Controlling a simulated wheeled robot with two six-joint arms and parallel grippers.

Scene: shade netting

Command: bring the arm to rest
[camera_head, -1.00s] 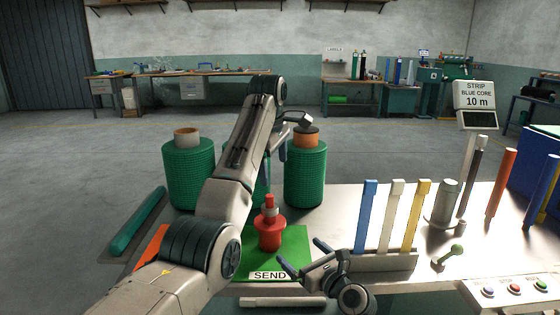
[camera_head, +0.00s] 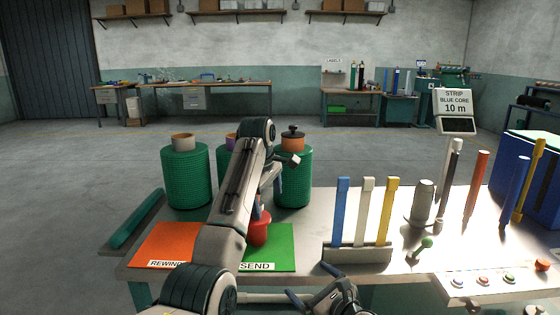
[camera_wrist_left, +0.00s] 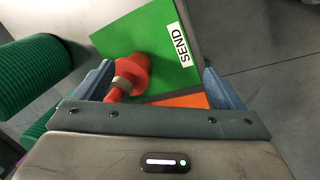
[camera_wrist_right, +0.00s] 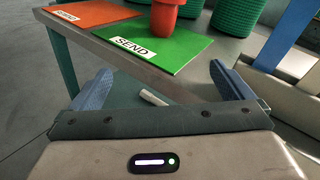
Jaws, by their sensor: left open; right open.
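My left arm folds over the table in the head view, its gripper pointing down, partly hidden behind the arm. In the left wrist view my left gripper (camera_wrist_left: 157,70) is open, with a red piece with a grey collar (camera_wrist_left: 133,72) seen between and beyond its fingers. That red piece (camera_head: 259,232) stands on the green SEND mat (camera_head: 277,250), partly covered by my arm. I cannot tell how far above it the fingers are. My right gripper (camera_head: 308,284) is open and empty at the table's front edge, below the SEND mat in the picture.
Green net rolls (camera_head: 185,175) stand behind the mats. An orange REWIND mat (camera_head: 170,243) lies left. A rack with blue, white and yellow strips (camera_head: 365,254), a grey cylinder (camera_head: 422,200), a green-knobbed lever (camera_head: 427,243) and push buttons (camera_head: 483,307) are right.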

